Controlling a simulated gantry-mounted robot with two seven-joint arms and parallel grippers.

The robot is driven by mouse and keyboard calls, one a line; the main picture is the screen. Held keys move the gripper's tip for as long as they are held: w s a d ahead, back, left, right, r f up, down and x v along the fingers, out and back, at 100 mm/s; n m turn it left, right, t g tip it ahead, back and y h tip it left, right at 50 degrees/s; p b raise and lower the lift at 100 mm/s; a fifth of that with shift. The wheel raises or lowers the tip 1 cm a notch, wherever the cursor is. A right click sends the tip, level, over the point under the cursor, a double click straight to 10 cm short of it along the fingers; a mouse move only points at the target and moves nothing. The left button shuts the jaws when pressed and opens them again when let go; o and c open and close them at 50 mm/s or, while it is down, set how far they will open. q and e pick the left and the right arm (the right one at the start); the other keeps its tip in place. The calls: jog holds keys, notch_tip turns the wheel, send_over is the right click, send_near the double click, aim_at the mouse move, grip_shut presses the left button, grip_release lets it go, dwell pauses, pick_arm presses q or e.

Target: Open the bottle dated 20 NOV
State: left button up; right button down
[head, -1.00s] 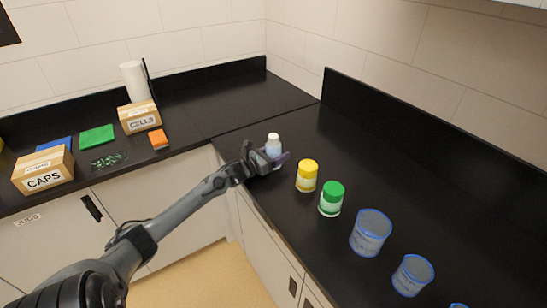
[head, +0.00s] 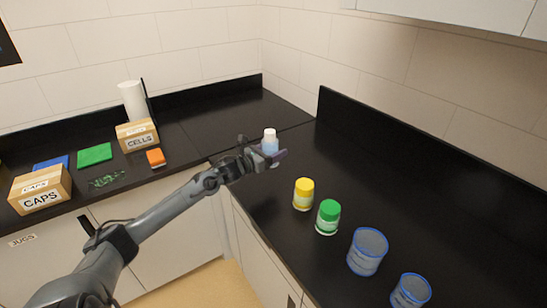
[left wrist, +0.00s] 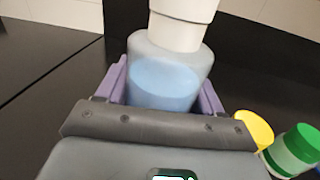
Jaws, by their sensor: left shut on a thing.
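A bottle (head: 269,135) with a white cap and pale blue contents is at the far end of the right counter. My left gripper (head: 272,156) is shut around its body, with one purple finger on each side. In the left wrist view the bottle (left wrist: 165,80) stands between the fingers with its white cap (left wrist: 182,22) up and free. It appears a little above the counter. A yellow-capped bottle (head: 303,195) and a green-capped bottle (head: 327,217) stand nearer on the counter. No date can be read on any bottle. My right gripper is out of view.
Two blue-rimmed containers (head: 367,252) (head: 410,291) stand nearer on the right counter (head: 430,220). On the left counter are a CAPS box (head: 40,190), a CELLS box (head: 137,135), a white roll (head: 133,100), coloured mats and an orange block (head: 155,158). The far corner is clear.

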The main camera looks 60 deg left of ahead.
pick_arm(q)
jog(key=shift+r, duration=0.15)
jog(key=o, duration=0.7)
jog(key=c, duration=0.9)
